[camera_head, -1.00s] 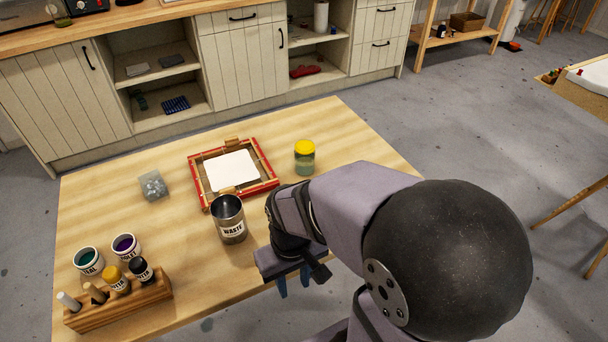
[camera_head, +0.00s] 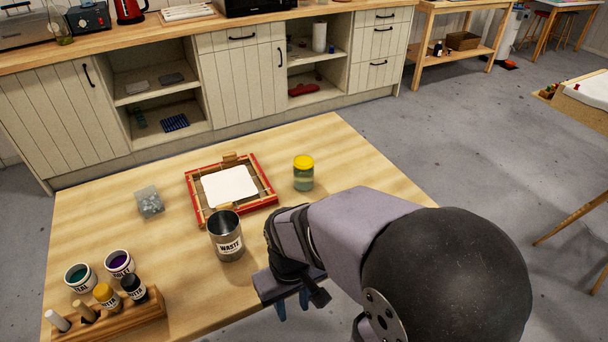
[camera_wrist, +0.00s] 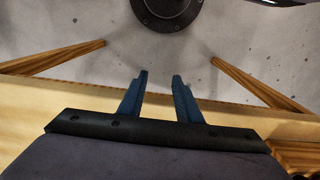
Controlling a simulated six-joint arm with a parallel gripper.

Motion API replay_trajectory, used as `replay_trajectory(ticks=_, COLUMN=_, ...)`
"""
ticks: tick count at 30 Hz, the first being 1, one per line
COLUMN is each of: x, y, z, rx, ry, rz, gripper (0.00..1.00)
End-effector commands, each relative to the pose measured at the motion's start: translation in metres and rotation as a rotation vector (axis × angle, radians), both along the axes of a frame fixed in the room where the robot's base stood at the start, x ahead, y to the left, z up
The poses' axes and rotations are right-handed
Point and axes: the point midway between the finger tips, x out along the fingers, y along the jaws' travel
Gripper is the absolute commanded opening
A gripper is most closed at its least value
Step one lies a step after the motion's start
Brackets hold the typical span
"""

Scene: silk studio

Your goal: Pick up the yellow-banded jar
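A glass jar with a yellow band or lid (camera_head: 303,174) and greenish contents stands upright at the right rear of the table, beyond my arm. My gripper (camera_head: 293,304) hangs at the table's front edge, well nearer than the jar. The wrist view shows my gripper (camera_wrist: 159,82) with its two blue fingers apart and nothing between them. The jar is not in the wrist view. A small bottle with a yellow top (camera_head: 105,295) sits in the wooden rack.
The wooden table (camera_head: 110,215) holds a waste can (camera_head: 229,246) left of my gripper, a red-framed tray with a white sheet (camera_head: 190,184), a grey block (camera_head: 149,202), two paint pots and a wooden rack (camera_head: 130,325). The table right of the jar is clear.

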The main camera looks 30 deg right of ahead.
Motion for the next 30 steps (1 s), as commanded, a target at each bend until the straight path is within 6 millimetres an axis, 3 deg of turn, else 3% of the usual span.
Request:
replay_trajectory(ticks=8, x=0.000, y=0.000, z=0.000, rx=0.000, ry=0.000, rz=0.000, gripper=0.31)
replay_trajectory(ticks=13, x=0.000, y=0.000, z=0.000, rx=0.000, ry=0.000, rz=0.000, gripper=0.67)
replay_trajectory(ticks=14, x=0.000, y=0.000, z=0.000, rx=0.000, ry=0.000, rz=0.000, gripper=0.70)
replay_trajectory(ticks=23, x=0.000, y=0.000, z=0.001, rx=-0.003, ry=0.000, rz=0.000, gripper=0.70)
replay_trajectory(ticks=30, x=0.005, y=-0.019, z=0.023, rx=-0.106, ry=-0.024, rz=0.001, gripper=0.70)
